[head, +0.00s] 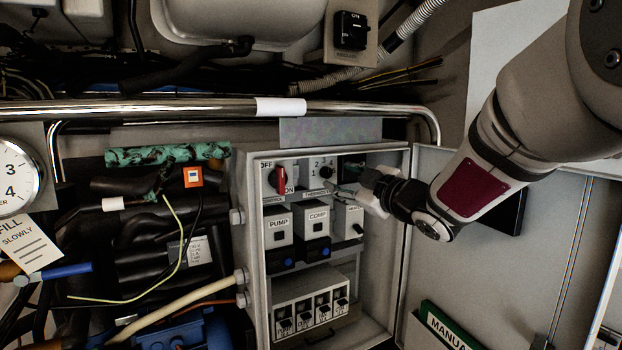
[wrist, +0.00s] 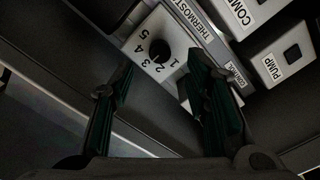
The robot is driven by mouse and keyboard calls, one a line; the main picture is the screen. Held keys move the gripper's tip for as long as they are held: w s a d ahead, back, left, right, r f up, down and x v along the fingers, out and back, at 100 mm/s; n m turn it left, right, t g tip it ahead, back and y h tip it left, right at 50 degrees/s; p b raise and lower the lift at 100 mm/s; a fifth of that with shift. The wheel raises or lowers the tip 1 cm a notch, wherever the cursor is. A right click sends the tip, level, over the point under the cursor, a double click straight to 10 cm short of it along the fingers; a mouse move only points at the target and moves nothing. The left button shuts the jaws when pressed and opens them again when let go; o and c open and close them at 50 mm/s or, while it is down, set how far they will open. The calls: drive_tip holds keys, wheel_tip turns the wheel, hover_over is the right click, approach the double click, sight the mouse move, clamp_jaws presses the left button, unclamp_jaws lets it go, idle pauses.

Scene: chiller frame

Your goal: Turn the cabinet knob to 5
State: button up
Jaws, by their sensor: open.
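The cabinet knob is a small round black dial on a light plate marked 1 to 5, with a THERMOSTAT label beside it. The knob (wrist: 159,50) shows in the wrist view beyond my fingertips. Which number it points to is too dark and small to tell. In the head view the knob (head: 326,172) is at the top of the open cabinet, and the higher numbers on its plate are hidden or unclear. My gripper (head: 343,191) reaches in from the right, just beside the knob. In the wrist view my gripper (wrist: 161,66) is open and empty, with dark green finger pads.
A red switch (head: 280,180) marked OFF and ON sits left of the knob. PUMP (head: 279,225) and COMP (head: 317,220) modules lie below, with several breakers (head: 311,313) at the bottom. The open cabinet door (head: 480,250) stands on the right. A metal rail (head: 200,108) runs above.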

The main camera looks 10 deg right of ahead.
sight(328, 173)
drive_tip(key=x, duration=0.5)
drive_tip(key=shift+w+a+b, duration=0.15)
drive_tip(key=shift+w+b, duration=0.15)
drive_tip(key=shift+c, duration=0.3)
clamp_jaws()
